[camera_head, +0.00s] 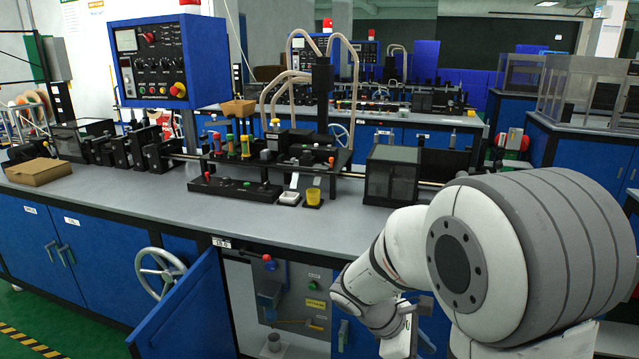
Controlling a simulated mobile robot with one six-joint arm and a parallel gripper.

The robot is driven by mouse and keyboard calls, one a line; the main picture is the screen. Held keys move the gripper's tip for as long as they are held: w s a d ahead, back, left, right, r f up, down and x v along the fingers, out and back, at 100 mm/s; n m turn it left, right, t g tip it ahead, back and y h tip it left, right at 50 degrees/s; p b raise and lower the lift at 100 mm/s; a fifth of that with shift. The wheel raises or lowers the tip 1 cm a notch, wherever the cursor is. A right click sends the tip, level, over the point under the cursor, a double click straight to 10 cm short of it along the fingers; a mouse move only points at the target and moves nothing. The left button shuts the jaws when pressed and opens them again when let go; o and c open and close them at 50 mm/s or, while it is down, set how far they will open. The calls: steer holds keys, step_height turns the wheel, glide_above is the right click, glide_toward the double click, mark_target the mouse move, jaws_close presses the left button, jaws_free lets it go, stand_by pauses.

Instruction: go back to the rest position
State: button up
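My arm reaches in from the right, large and close to the camera, in white and grey. It bends down in front of the bench, and its wrist end hangs below the worktop edge near the open cabinet. My gripper (408,322) is small and partly hidden by my own arm links. Its fingertips do not show clearly, so I cannot tell whether it is open or shut or holds anything.
A blue cabinet door (190,315) stands open beside a handwheel (160,271). Green floor shows at lower left.

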steer(key=s+a+r+m+t+y+p, duration=0.2)
steer(key=s+r+m+y+p, duration=0.2)
steer(key=r+m, duration=0.3)
steer(key=s+a+r+m+t+y+p, duration=0.1)
steer(key=s+r+m+y+p, duration=0.3)
steer(key=r, duration=0.6)
steer(key=s+a+m+p, duration=0.1)
steer(key=s+m, duration=0.1)
steer(key=m, duration=0.1)
steer(key=shift+s+a+r+t+y, duration=0.15)
steer(key=shift+s+a+t+y, duration=0.15)
steer(key=shift+a+t, duration=0.1)
